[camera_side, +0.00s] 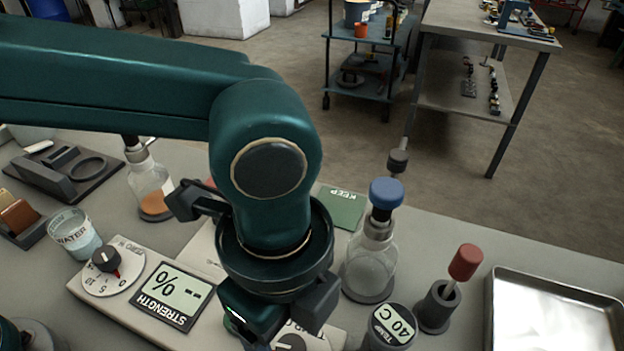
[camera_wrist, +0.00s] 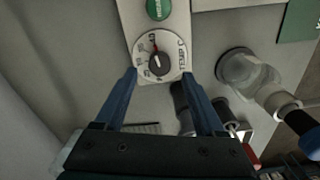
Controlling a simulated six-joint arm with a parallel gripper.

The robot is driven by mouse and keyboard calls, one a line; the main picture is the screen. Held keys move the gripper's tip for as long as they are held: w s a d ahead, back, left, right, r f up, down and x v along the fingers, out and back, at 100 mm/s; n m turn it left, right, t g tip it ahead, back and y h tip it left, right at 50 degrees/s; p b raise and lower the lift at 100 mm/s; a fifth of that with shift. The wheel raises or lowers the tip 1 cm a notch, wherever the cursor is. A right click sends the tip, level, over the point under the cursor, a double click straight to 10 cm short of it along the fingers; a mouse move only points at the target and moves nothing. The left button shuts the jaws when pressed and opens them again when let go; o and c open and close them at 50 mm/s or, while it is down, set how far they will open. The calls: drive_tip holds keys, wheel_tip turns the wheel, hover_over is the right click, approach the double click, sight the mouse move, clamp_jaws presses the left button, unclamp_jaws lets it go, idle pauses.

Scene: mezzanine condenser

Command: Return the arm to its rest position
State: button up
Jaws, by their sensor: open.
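My gripper (camera_wrist: 165,100) is open and empty in the wrist view, its two blue fingers spread apart. Below and beyond them is the temperature dial (camera_wrist: 158,55), a white disc with a dark knob and a red pointer. In the side view my green arm reaches in from the left and its wrist points down over the control panel. There the wrist hides most of the temperature dial, and the fingertips are not clear. The strength display (camera_side: 173,296) shows a % sign and dashes.
A flask with a blue stopper (camera_side: 370,262) stands right of my wrist. Beside it are a 40 C display (camera_side: 392,325), a red-handled tool in a dark holder (camera_side: 437,306) and a metal tray (camera_side: 552,312). A WATER beaker (camera_side: 75,236) and an orange-filled flask (camera_side: 150,188) stand left.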

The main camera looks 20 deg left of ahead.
drive_tip(key=shift+r, duration=0.65)
drive_tip(key=w+a+r+n+t+h, duration=0.1)
drive_tip(key=w+a+r+n+t, duration=0.15)
drive_tip(key=a+r+n, duration=0.4)
drive_tip(key=w+a+r+n+t, duration=0.1)
drive_tip(key=w+a+r, duration=0.3)
drive_tip(key=a, duration=0.5)
drive_tip(key=s+a+f+n+t+y, duration=0.1)
drive_tip(key=s+a+f+n+t, duration=0.1)
drive_tip(key=s+a+f+n, duration=0.3)
drive_tip(key=s+a+n, duration=0.3)
drive_tip(key=a+n, duration=0.3)
drive_tip(key=n, duration=0.2)
